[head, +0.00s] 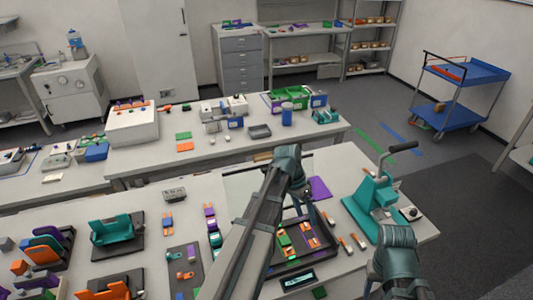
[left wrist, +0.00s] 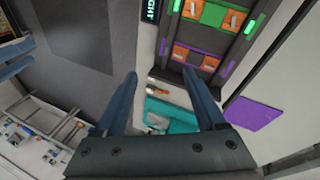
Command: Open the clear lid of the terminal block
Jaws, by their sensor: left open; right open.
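A dark-framed block (head: 268,272) with green, orange and purple parts sits on the near bench; I take it for the terminal block. It also shows at the top of the left wrist view (left wrist: 236,58). I cannot make out its clear lid. My left gripper (head: 306,194) is above the bench by the block's far side, partly hidden by its own arm. In the left wrist view its two fingers (left wrist: 162,82) are apart with nothing between them.
A teal lever device (head: 362,212) stands right of the block and also shows between my fingers in the left wrist view (left wrist: 172,114). A purple plate (head: 319,188) lies behind the block. Teal and orange holders (head: 115,230) stand on the left.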

